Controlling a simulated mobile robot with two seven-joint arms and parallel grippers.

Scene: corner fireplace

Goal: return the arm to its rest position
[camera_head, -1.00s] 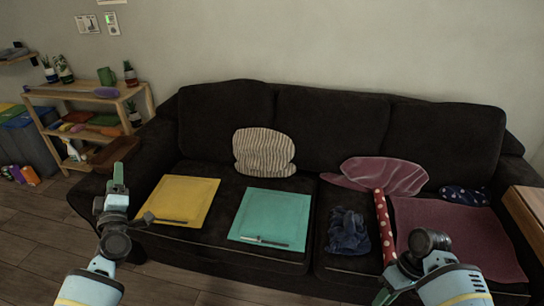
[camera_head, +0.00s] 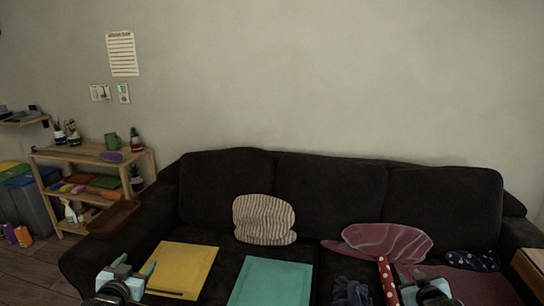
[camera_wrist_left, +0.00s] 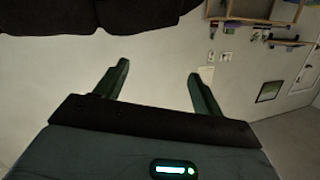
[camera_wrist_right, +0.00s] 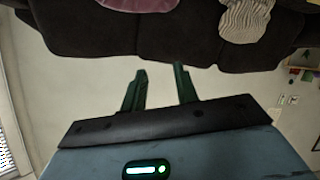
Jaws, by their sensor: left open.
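My left gripper (camera_head: 136,263) is at the bottom left of the head view, in front of the dark couch and left of the yellow mat. Its green fingers (camera_wrist_left: 158,68) stand wide apart in the left wrist view with nothing between them. My right arm shows only in part at the bottom right of the head view, in front of the couch, and its fingers are not clear there. In the right wrist view the right gripper (camera_wrist_right: 160,68) has its two fingers apart, with a narrower gap and nothing between them.
The black couch (camera_head: 332,195) carries a yellow mat (camera_head: 187,265), a teal mat (camera_head: 270,283), a striped cushion (camera_head: 264,218), purple cloth (camera_head: 385,242) and a red dotted roll (camera_head: 387,280). A wooden shelf (camera_head: 75,153) stands at left.

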